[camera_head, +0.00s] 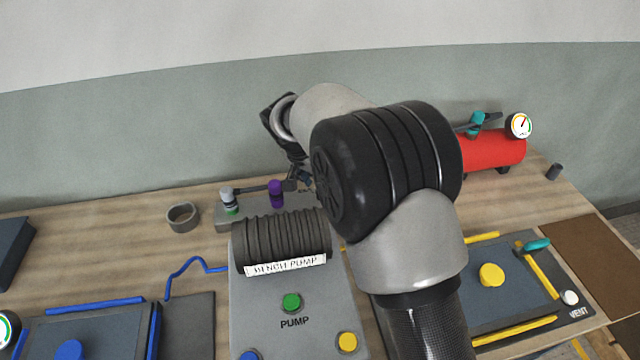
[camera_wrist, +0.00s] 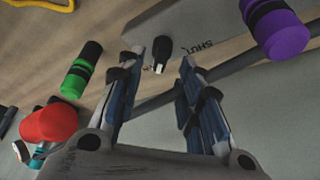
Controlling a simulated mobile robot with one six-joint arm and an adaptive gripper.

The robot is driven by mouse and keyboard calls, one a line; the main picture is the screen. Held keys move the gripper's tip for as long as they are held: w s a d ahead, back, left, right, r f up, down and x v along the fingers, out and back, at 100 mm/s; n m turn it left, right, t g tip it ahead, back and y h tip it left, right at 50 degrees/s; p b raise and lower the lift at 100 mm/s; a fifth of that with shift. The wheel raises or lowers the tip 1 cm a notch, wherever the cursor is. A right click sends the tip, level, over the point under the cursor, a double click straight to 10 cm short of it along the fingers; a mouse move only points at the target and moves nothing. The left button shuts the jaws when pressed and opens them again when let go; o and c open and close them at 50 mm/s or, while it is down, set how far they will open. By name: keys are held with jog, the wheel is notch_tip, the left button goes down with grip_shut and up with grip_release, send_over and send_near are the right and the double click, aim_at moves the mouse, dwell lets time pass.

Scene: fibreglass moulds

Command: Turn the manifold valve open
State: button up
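The manifold (camera_head: 222,219) is a grey block at the back of the bench; my arm hides its right part in the head view. In the wrist view its grey face (camera_wrist: 195,22) carries the word SHUT. A small black piece with a light tip (camera_wrist: 161,49) shows between my fingertips there; it may be the valve handle, but I cannot tell. My gripper (camera_wrist: 161,62) is open, a finger on each side of that piece, with gaps visible. In the head view the gripper is mostly hidden behind my arm.
A purple post (camera_head: 277,192) stands on the manifold and also shows in the wrist view (camera_wrist: 276,28). The wrist view also shows a green-and-black cylinder (camera_wrist: 82,72) left of my fingers. A red tank (camera_head: 497,149) stands at the right; the bench pump (camera_head: 282,238) is in front.

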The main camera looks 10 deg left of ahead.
jog(key=v, duration=0.8)
jog(key=shift+s+r, duration=0.15)
